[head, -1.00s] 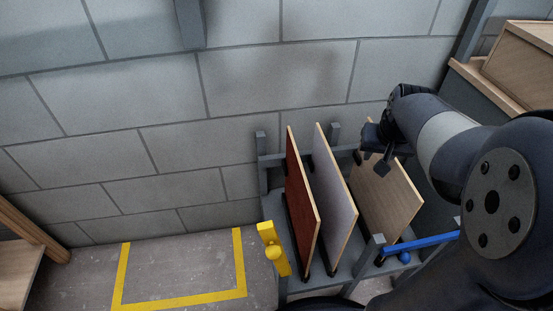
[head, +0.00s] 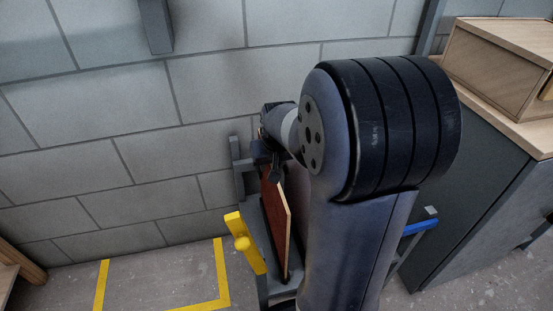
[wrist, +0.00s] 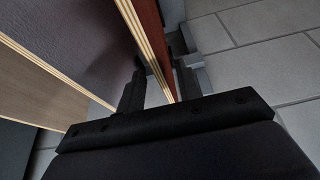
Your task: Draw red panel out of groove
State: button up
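The red panel (head: 274,212) stands upright in its slot at the left side of the grey rack (head: 253,215). My gripper (head: 268,160) is at the top of the red panel's far end. In the wrist view, my gripper's two fingers (wrist: 160,85) are apart, one on each side of the red panel (wrist: 149,22). Gaps show between the panel and both fingers. The red panel's foot and groove are largely hidden in the wrist view.
A grey-violet panel (wrist: 80,40) and a plain wood panel (wrist: 28,88) stand beside it. A yellow handle-like piece (head: 245,243) sits at the rack's front left. Yellow tape (head: 222,270) marks open floor at left. A blue bar (head: 420,226) and cabinet (head: 480,200) are at right.

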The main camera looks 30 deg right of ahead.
jog(key=shift+b+x, duration=0.35)
jog(key=shift+x, duration=1.25)
grip_shut()
jog(key=shift+r, duration=0.2)
jog(key=shift+r+p, duration=2.15)
jog(key=shift+r, duration=0.35)
